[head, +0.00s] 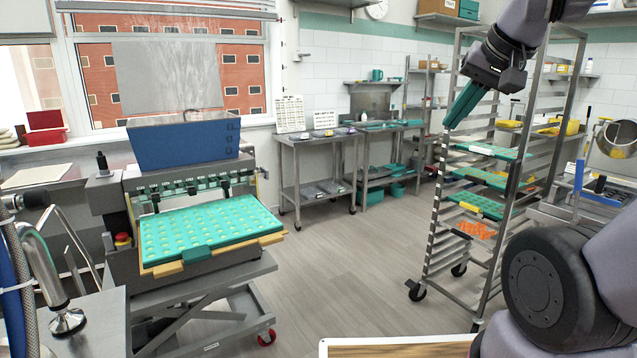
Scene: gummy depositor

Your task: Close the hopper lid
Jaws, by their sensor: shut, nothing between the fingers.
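The blue hopper (185,145) sits on top of the depositor machine at the left. A flat grey panel, which looks like its lid (168,78), stands upright along the hopper's back edge, in front of the window. The hopper's inside is mostly hidden by its front wall. My gripper (459,112), with teal fingers, is shut and empty at the upper right. It points down and left, in front of the tray rack in the picture, well apart from the hopper and lid.
A teal mould tray (205,232) lies on the depositor below the hopper. A wheeled rack (436,215) with trays stands at the right. Steel tables (318,142) stand along the back wall. A wooden-topped surface (400,349) is at the bottom edge. The middle floor is clear.

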